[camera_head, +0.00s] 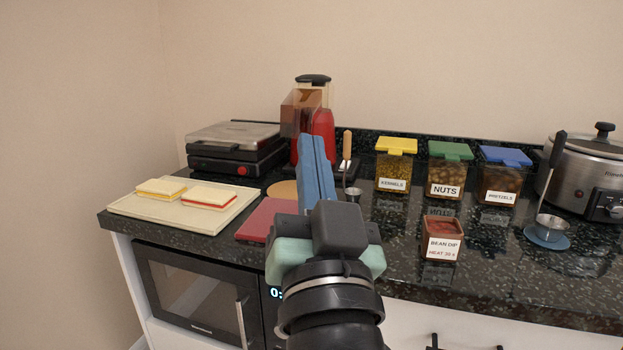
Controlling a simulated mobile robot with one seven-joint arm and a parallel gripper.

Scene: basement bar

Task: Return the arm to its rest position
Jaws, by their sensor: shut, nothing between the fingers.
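My gripper (313,140) is in the middle of the head view, at the end of my arm. Its two blue fingers lie together, shut and empty, pointing up and away over the counter. The gripper hides part of the dark counter (390,245) and the right part of a red board (262,219). Its fingertips overlap the red machine in the picture; I cannot tell the distance between them.
A cream tray (150,211) with two sandwiches and a press grill (235,150) stand left. A red machine (322,128) is behind. Lidded containers (447,178), a bean dip tub (443,240), a ladle (550,220) and a cooker (590,165) are right. A microwave (195,290) is below.

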